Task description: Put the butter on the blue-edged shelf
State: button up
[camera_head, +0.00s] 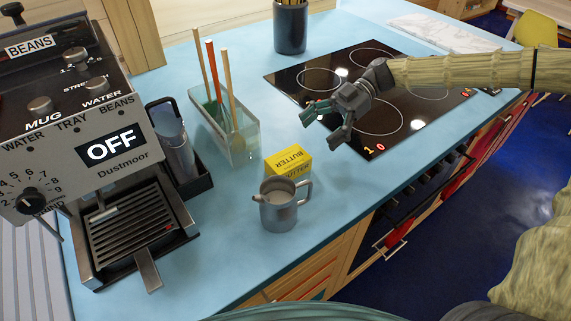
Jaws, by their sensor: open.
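The butter is a yellow box (288,161) marked BUTTER, standing on the light blue counter just behind a grey metal jug. The jug hides part of its lower front. My gripper (322,124) is open and empty, above the counter by the left edge of the black hob, to the right of and behind the butter, apart from it. My arm reaches in from the right. No blue-edged shelf can be made out in this view.
The metal jug (279,212) stands directly in front of the butter. A clear container (243,141) with sticks stands to the left. A coffee machine (120,150) fills the left side. The hob (392,126) lies to the right. The counter (225,245) is free at the front.

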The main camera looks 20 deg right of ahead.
aim_at(292, 157)
jog(key=p+x, duration=0.1)
jog(key=x, duration=0.4)
jog(key=shift+a+f, duration=0.1)
jog(key=shift+f, duration=0.05)
jog(key=p+x, duration=0.1)
jog(key=x, duration=0.1)
jog(key=p+x, duration=0.1)
jog(key=x, duration=0.1)
jog(key=shift+s+a+f, duration=0.15)
jog(key=shift+s+a, duration=0.05)
jog(key=shift+s, duration=0.3)
jog(key=shift+s+a+f, duration=0.1)
jog(key=shift+a+f, duration=0.15)
jog(key=shift+a, duration=0.1)
jog(key=c, duration=1.3)
jog(key=shift+r, duration=0.1)
